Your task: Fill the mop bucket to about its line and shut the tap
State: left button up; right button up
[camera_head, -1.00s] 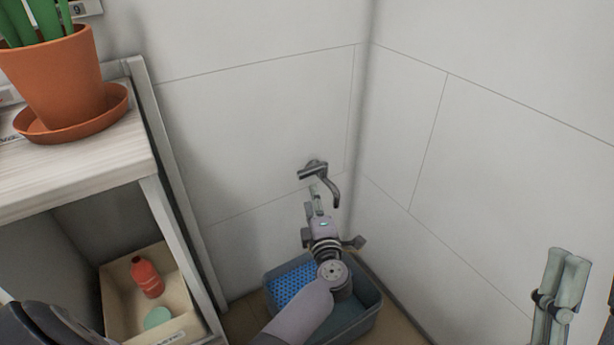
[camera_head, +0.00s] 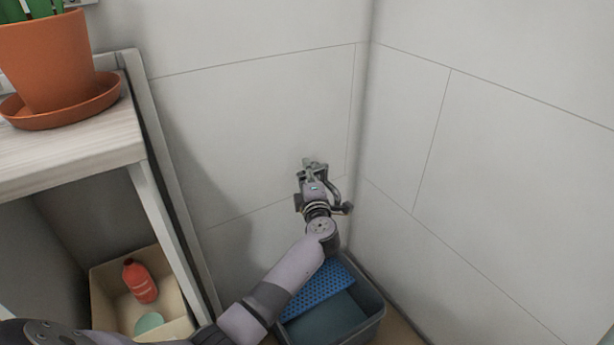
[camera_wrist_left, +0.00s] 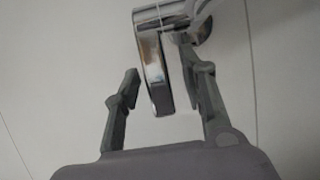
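The chrome tap (camera_head: 314,164) sticks out of the back wall near the corner, its curved spout (camera_head: 336,190) pointing down. My left gripper (camera_head: 312,180) is at the tap, partly covering it. In the left wrist view my gripper (camera_wrist_left: 160,62) is open, with a chrome tap part (camera_wrist_left: 155,75) between its fingers. A gap shows at the left finger; the right finger is close to the chrome, contact unclear. The grey-blue mop bucket (camera_head: 374,302) stands on the floor below, with a blue perforated strainer (camera_head: 320,284). No water stream or fill line is visible. My right gripper is out of view.
A pale shelf (camera_head: 75,155) stands at the left, with a potted plant (camera_head: 48,62) on top. A beige bin (camera_head: 105,300) below holds a red bottle (camera_head: 140,281) and a round green item (camera_head: 149,323). White walls close in the corner behind and right of the bucket.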

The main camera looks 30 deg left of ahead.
pick_arm(q)
jog(key=shift+c, duration=0.3)
grip_shut()
dwell(0.6)
